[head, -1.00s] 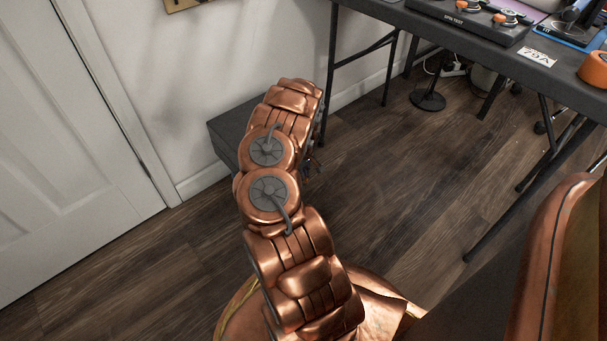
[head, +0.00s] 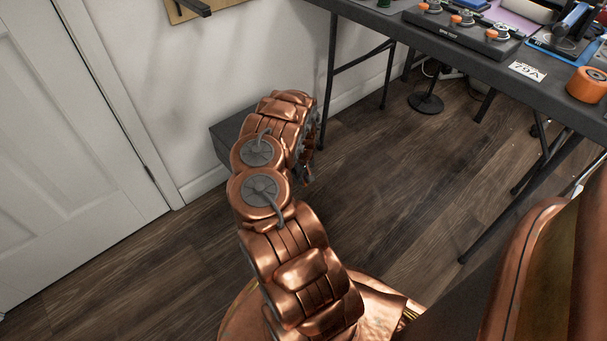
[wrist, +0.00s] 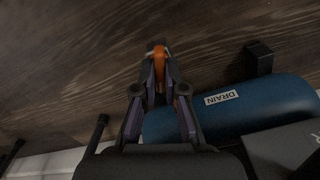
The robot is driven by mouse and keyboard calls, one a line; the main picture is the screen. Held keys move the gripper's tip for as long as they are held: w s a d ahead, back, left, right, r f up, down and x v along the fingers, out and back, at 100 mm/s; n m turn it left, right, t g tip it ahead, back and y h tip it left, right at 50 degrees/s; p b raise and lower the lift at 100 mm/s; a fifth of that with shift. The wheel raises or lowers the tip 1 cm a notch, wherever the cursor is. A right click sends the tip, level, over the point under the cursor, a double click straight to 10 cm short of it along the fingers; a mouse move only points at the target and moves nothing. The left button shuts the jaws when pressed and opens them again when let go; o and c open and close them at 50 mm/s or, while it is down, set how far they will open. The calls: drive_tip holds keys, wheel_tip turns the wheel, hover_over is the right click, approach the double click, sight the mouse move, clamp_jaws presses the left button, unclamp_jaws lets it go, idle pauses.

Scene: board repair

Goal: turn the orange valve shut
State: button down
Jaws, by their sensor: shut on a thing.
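In the wrist view, the orange valve (wrist: 160,58) sits between the fingertips of my gripper (wrist: 161,90), beside the left end of a blue tank (wrist: 240,105) with a white label reading DRAIN. My gripper is shut on the orange valve. The fingers hide much of the valve, so its turn angle is hard to tell. In the head view, my copper arm hides the gripper, the valve and the tank.
A dark grey box (head: 232,137) stands on the floor against the wall, partly behind my arm. A dark table (head: 465,55) with tools and an orange roll (head: 587,86) stands at the right. A white door (head: 70,130) is at the left. Wood floor lies open between.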

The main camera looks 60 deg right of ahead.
drive_tip(key=m+p, duration=0.3)
drive_tip(key=m, duration=0.1)
drive_tip(key=shift+r+m, duration=0.15)
drive_tip(key=shift+m, duration=0.15)
drive_tip(key=shift+m+p, duration=1.05)
drive_tip(key=shift+m, duration=1.15)
drive_tip(key=shift+f, duration=0.2)
drive_tip(key=c, duration=1.2)
unclamp_jaws()
drive_tip(key=shift+c, duration=0.2)
drive_tip(key=shift+r, duration=0.15)
